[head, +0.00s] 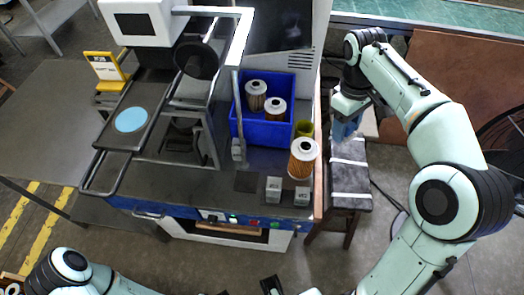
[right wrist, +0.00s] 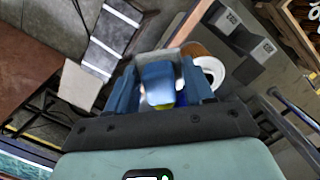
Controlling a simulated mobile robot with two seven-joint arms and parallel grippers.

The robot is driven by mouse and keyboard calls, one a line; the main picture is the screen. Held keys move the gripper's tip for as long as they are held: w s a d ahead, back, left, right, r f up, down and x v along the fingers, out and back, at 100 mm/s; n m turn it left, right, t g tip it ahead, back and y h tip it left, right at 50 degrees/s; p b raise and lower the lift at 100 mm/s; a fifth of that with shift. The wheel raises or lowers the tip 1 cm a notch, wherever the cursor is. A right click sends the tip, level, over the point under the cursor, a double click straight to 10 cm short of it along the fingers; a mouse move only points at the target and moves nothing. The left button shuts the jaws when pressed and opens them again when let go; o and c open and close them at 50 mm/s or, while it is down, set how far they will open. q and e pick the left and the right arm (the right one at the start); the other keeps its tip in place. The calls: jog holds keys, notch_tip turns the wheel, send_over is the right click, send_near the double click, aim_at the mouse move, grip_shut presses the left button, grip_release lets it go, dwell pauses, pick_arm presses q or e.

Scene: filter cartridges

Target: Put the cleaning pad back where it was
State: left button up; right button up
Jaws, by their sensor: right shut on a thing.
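My right gripper (head: 345,128) is right of the bench's right edge, above a dark stand with pale strips. In the right wrist view, its blue fingers (right wrist: 160,93) are shut on a blue piece with a pale edge, which I take to be the cleaning pad (right wrist: 160,74). The fingers hide much of it, and in the head view it cannot be told apart from them. A flat light-blue disc (head: 131,119) lies on the dark tray at the machine's left.
A blue bin (head: 264,136) holds two filter cartridges (head: 256,95). A larger orange-and-white cartridge (head: 303,158) stands near the bench's right edge, by a yellow cup (head: 304,128). Two grey blocks (head: 273,189) stand at the front. The stand with pale strips (head: 349,178) is right of the bench.

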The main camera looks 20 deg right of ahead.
jog(key=p, duration=0.2)
send_over(273, 167)
jog(key=f+b, duration=0.1)
jog(key=f, duration=0.3)
jog(key=f+b, duration=0.1)
jog(key=f, duration=0.3)
jog(key=f+b, duration=0.1)
jog(key=f, duration=0.4)
jog(key=shift+w, duration=0.25)
pick_arm(q)
jog(key=shift+s+f+b, duration=0.1)
jog(key=shift+f+b, duration=0.25)
jog(key=shift+f, duration=0.6)
pick_arm(e)
jog(key=shift+f, duration=2.45)
jog(key=shift+f, duration=0.2)
jog(key=o, duration=1)
jog(key=shift+r, duration=0.1)
